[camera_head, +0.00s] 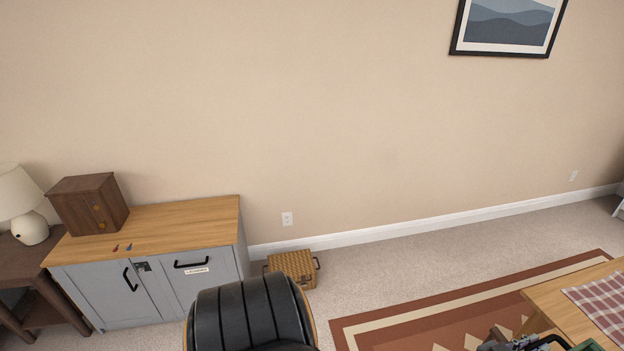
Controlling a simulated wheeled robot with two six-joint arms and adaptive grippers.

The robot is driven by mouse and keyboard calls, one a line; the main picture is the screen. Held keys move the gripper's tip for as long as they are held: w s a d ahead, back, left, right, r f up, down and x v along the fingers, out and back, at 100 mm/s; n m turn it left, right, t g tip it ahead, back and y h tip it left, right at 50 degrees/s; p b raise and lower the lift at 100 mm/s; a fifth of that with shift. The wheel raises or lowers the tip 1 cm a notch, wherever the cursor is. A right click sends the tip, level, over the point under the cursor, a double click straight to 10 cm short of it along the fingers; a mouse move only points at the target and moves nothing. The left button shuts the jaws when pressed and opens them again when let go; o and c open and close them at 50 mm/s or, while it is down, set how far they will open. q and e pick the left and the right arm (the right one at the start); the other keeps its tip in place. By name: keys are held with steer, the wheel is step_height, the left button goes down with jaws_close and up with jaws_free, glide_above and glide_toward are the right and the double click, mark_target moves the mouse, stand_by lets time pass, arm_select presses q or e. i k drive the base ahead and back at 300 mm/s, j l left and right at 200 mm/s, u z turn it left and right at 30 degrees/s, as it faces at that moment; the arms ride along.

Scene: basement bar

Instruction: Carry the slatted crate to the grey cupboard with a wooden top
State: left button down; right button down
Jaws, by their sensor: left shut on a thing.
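The grey cupboard (190,263) with a wooden top (185,216) stands against the wall at the lower left. My left gripper (520,343) shows only in part at the bottom edge, right of centre, beside the table corner. My right gripper is not in view.
A brown box (90,204) and small items occupy the cupboard top's left; its right is clear. A black padded chair (245,312) stands in front. A wooden table (560,305) is at right, beyond a patterned rug (400,322).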

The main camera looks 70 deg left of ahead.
mark_target(182, 221)
steer(key=u, duration=2.85)
steer(key=i+j, duration=0.55)
steer(key=i, duration=0.15)
steer(key=i+j, duration=1.15)
steer(key=i, duration=0.3)
